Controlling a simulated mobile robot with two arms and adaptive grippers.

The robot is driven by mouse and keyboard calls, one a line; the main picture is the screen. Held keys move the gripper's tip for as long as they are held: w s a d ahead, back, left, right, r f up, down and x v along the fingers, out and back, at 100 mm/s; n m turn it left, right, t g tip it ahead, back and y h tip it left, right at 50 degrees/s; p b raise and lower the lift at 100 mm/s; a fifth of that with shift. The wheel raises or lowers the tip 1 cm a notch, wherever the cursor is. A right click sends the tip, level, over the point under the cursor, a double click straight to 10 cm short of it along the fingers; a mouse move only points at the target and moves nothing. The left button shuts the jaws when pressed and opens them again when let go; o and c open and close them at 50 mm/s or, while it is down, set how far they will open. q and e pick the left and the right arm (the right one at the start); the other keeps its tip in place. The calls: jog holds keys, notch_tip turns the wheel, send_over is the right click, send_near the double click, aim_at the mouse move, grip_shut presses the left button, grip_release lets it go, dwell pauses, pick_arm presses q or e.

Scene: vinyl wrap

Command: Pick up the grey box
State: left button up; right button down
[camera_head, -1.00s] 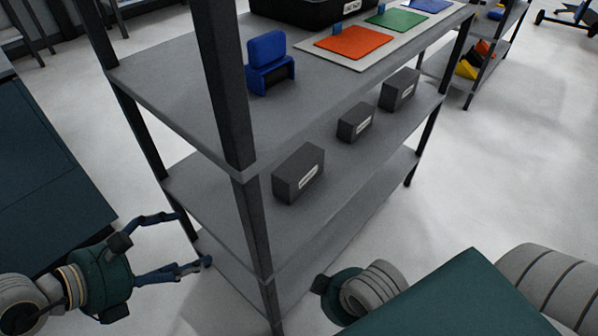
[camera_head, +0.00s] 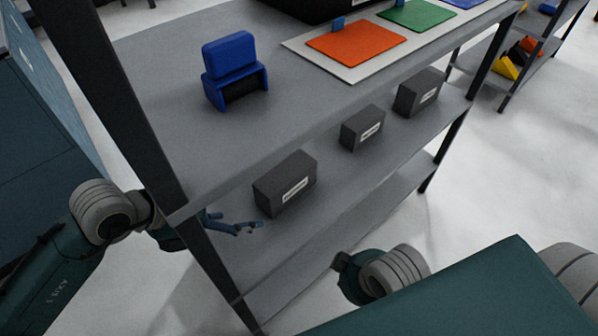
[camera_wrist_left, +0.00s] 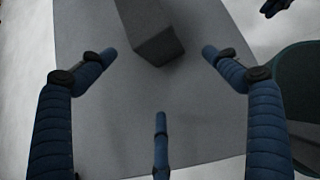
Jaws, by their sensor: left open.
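Three dark grey boxes with white labels stand on the middle shelf (camera_head: 335,185): a near one (camera_head: 286,184), a middle one (camera_head: 362,128) and a far one (camera_head: 418,92). My left gripper (camera_head: 238,227) is open and empty, just left of the near box at the shelf's end. A post partly hides it. In the left wrist view a grey box (camera_wrist_left: 150,32) lies ahead, between and beyond the open fingers (camera_wrist_left: 160,72), with no visible contact. My right gripper (camera_head: 352,277) shows only its back part at the bottom; its fingers are hidden.
Dark rack posts (camera_head: 120,95) stand close to my left arm. The top shelf carries a blue holder (camera_head: 233,68), an orange mat (camera_head: 357,40), a green mat (camera_head: 416,15) and a black bin (camera_head: 320,8). A blue cabinet (camera_head: 40,150) is at left.

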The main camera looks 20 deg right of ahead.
aim_at(264, 183)
pick_arm(q)
jog(key=w+d, duration=0.1)
jog(key=d, duration=0.1)
jog(key=w+d, duration=0.1)
jog(key=d, duration=0.2)
jog(key=w+d, duration=0.1)
jog(key=d, duration=0.1)
jog(key=shift+w+d, duration=0.1)
jog(key=shift+d, duration=0.05)
jog(key=d, duration=0.1)
jog(key=w+d+f+b, duration=0.1)
jog(key=d, duration=0.2)
jog(key=shift+w+d+f, duration=0.15)
jog(key=shift+w+f, duration=0.05)
jog(key=shift+w, duration=0.2)
jog(key=shift+w+d+f, duration=0.2)
jog(key=shift+d+f, duration=0.15)
jog(key=c, duration=1.5)
